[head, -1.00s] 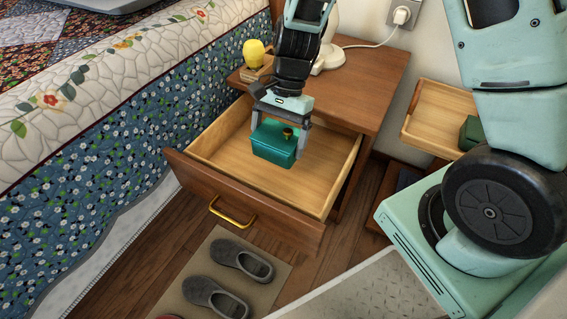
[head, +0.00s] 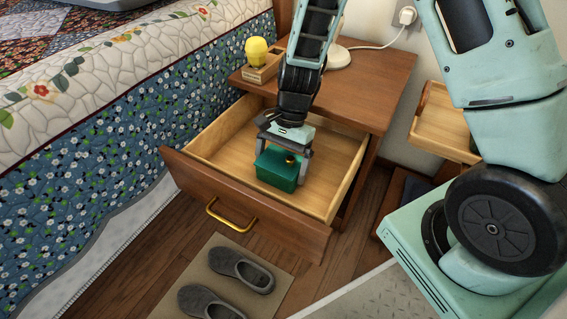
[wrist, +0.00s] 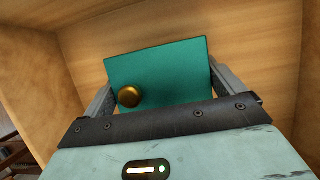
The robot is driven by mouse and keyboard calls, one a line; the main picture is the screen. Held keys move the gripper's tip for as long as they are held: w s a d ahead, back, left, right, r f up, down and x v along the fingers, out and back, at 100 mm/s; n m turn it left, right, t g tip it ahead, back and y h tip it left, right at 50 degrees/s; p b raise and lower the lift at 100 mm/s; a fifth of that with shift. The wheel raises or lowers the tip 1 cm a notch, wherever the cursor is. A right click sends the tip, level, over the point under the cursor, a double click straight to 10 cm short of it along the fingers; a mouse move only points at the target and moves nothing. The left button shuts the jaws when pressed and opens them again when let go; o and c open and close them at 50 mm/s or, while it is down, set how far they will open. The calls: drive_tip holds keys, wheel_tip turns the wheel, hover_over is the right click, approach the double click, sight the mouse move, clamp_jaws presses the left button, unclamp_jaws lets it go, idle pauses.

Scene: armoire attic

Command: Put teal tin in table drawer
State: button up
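The teal tin (head: 274,171) is a green-teal box with a brass knob on its lid. It is inside the open table drawer (head: 249,229), near the middle and low down; I cannot tell whether its base touches the drawer floor. My gripper (head: 280,165) points down into the drawer, with one finger against each side of the tin, shut on it. In the wrist view the tin's lid (wrist: 170,70) lies between the two fingers, with wooden drawer walls around it. The drawer has a brass handle and is pulled well out of the wooden bedside table (head: 375,75).
A yellow-topped item (head: 257,50) in a wooden holder and a white lamp base (head: 336,58) stand on the table top. A quilted bed (head: 90,150) borders the left. A wooden tray (head: 436,118) is at right. Grey slippers (head: 241,268) lie on a mat in front.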

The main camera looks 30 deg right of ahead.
drive_tip(key=shift+r, duration=0.1)
drive_tip(key=shift+r, duration=0.25)
drive_tip(key=p+v, duration=0.5)
drive_tip(key=v, duration=0.6)
drive_tip(key=s+a+r+n+t+h, duration=0.1)
drive_tip(key=s+a+r+n, duration=0.2)
drive_tip(key=s+n, duration=0.3)
drive_tip(key=s+a+r+n+t+h, duration=0.1)
drive_tip(key=s+a+r+n, duration=0.2)
drive_tip(key=s+r+n, duration=0.2)
drive_tip(key=s+a+r+n+h, duration=0.1)
drive_tip(key=s+a+r+n, duration=0.2)
drive_tip(key=s+n, duration=0.5)
drive_tip(key=shift+s+a+r+t, duration=0.35)
drive_tip(key=shift+s+r+t, duration=0.05)
drive_tip(key=shift+s+r, duration=0.4)
drive_tip(key=shift+p, duration=0.3)
